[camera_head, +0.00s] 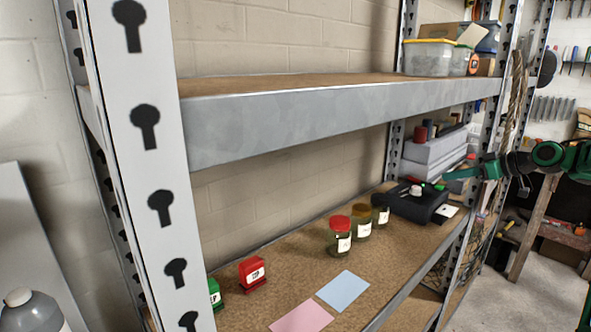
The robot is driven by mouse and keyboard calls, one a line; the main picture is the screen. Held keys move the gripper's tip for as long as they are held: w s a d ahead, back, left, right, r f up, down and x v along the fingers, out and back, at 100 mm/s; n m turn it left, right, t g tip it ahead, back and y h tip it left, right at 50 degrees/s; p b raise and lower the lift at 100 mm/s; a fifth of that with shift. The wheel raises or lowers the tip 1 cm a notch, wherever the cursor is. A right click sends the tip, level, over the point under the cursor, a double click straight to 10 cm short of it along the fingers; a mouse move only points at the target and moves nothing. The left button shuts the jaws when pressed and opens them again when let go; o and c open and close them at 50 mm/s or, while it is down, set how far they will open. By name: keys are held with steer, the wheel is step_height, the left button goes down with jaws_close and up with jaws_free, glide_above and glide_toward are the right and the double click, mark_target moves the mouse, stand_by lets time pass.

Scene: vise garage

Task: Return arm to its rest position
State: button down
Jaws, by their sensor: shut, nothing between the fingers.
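My gripper (452,175) is at the right, at the end of my green and dark arm, which reaches in from the right edge. Its fingers point left, in front of the shelf's right post and above the lower board. It is shut and empty. It appears apart from the items on the shelf, though its exact depth is hard to tell.
The metal shelf (330,119) fills the view. On its lower board are jars with red (340,236) and brownish (362,221) lids, a red block (252,273), a pink card (302,317), a blue card (343,290) and a black case (412,203). Open floor (530,280) lies at right.

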steer(key=s+a+h, duration=0.1)
steer(key=s+a+m+g+h, duration=0.1)
steer(key=s+a, duration=0.1)
steer(key=s+a+f+m+g, duration=0.1)
steer(key=s, duration=0.1)
steer(key=shift+s+a+f+h, duration=0.1)
steer(key=shift+s+a+h, duration=0.15)
steer(key=shift+h, duration=0.15)
steer(key=s+a+f+m+g+h, duration=0.1)
steer(key=s+a+f+m+g, duration=0.1)
steer(key=s, duration=1.3)
steer(key=s+a+f+m+g+h, duration=0.2)
steer(key=s+m, duration=0.3)
steer(key=s, duration=1.1)
steer(key=s+a+f+m+g+h, duration=0.1)
steer(key=s+a+f+m+g, duration=0.2)
steer(key=s, duration=1.2)
steer(key=shift+s+a+f+m+g+h, duration=0.15)
steer(key=shift+a+f+m+g+h, duration=0.2)
steer(key=shift+a+f+m, duration=0.4)
steer(key=shift+d+f, duration=0.1)
steer(key=shift+d, duration=0.1)
steer(key=shift+w+f, duration=0.25)
steer(key=shift+w, duration=0.45)
